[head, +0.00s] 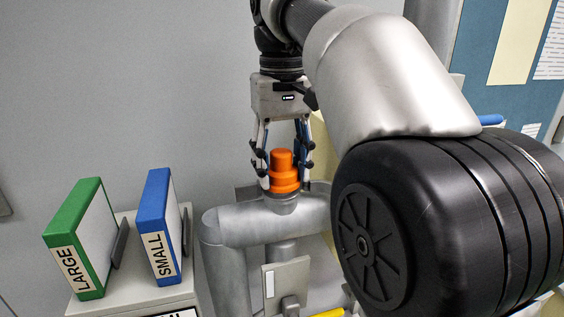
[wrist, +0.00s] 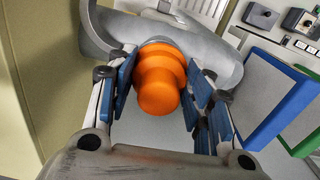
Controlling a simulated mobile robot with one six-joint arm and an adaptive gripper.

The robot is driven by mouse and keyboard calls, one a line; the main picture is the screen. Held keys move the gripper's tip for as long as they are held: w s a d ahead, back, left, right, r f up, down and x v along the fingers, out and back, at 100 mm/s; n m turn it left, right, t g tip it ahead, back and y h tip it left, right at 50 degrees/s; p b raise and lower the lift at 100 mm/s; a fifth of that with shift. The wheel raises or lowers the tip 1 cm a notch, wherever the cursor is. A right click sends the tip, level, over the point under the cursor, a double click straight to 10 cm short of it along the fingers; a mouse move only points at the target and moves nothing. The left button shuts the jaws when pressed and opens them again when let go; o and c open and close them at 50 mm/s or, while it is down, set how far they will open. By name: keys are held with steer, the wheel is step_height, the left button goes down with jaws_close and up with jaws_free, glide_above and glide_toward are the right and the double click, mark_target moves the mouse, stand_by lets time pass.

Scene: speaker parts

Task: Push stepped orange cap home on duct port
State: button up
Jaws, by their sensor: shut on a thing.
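The stepped orange cap (head: 284,170) stands upright at the top of the short port (head: 281,204) on the grey duct (head: 245,226). I cannot tell how far down the cap sits. My gripper (head: 284,182) points down and is shut on the cap, one finger on each side. In the wrist view the cap (wrist: 158,78) lies between the blue finger pads, with its narrow end toward the camera. The duct (wrist: 208,47) curves behind it, and the cap hides most of the port there.
A green LARGE binder (head: 82,240) and a blue SMALL binder (head: 160,228) stand on a grey cabinet (head: 130,302) left of the duct. A grey box (head: 286,278) is below the duct. A board with papers (head: 497,85) is at the right. My arm hides much of the right side.

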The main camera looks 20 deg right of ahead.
steer(key=shift+f+b, duration=0.35)
steer(key=shift+f, duration=0.2)
steer(key=o, duration=1.2)
